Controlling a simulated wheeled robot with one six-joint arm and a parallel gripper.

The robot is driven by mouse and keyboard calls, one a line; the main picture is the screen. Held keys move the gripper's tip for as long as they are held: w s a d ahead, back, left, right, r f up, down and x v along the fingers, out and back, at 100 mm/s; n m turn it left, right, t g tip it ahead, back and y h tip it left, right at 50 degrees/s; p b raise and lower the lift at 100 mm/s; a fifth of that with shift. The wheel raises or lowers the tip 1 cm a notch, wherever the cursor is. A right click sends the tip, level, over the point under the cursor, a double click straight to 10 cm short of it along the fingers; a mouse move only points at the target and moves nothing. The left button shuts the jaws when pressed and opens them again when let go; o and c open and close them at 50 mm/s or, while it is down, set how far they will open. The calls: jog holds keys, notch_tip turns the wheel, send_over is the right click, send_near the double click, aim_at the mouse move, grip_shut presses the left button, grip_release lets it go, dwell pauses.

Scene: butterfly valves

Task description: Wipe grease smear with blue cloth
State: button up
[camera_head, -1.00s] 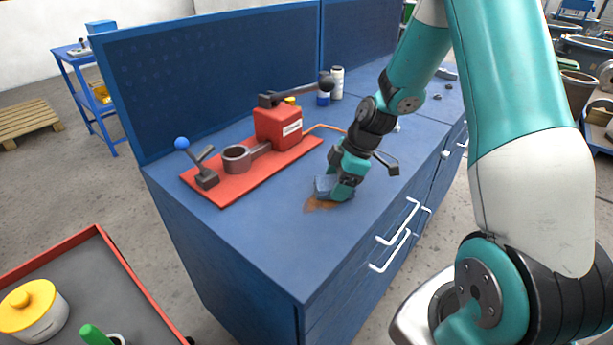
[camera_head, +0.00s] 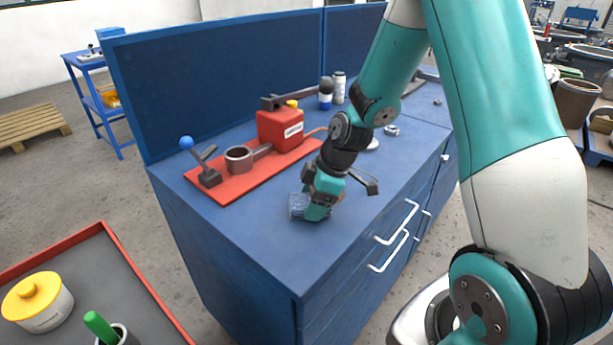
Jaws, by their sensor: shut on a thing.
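My gripper (camera_head: 309,207) points down at the blue bench top (camera_head: 265,250), in front of the red fixture plate. It is shut on the blue cloth (camera_head: 297,206), which shows as a bunched piece at the left side of the fingers, at the bench surface. No brown grease smear shows now on the visible bench top. The patch under the cloth and gripper is hidden.
A red plate (camera_head: 225,190) carries a red block (camera_head: 280,128), a grey ring (camera_head: 238,158) and a blue-knobbed lever (camera_head: 187,143). Bottles (camera_head: 339,87) stand behind. A grey tray (camera_head: 95,275) is at lower left. The bench's front left is clear.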

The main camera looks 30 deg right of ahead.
aim_at(302, 204)
jog(key=shift+s+a+r+p, duration=0.1)
jog(key=shift+a+r+p, duration=0.2)
jog(key=shift+r, duration=0.3)
jog(key=shift+s+a+r+p, duration=0.1)
jog(key=shift+a+r+p, duration=0.2)
jog(key=shift+r, duration=0.25)
jog(key=shift+a+r+p, duration=0.1)
jog(key=shift+r+p, duration=0.45)
jog(key=shift+r, duration=0.05)
jog(key=shift+r+p, duration=1.75)
jog(key=shift+r, duration=0.5)
jog(key=shift+r, duration=0.1)
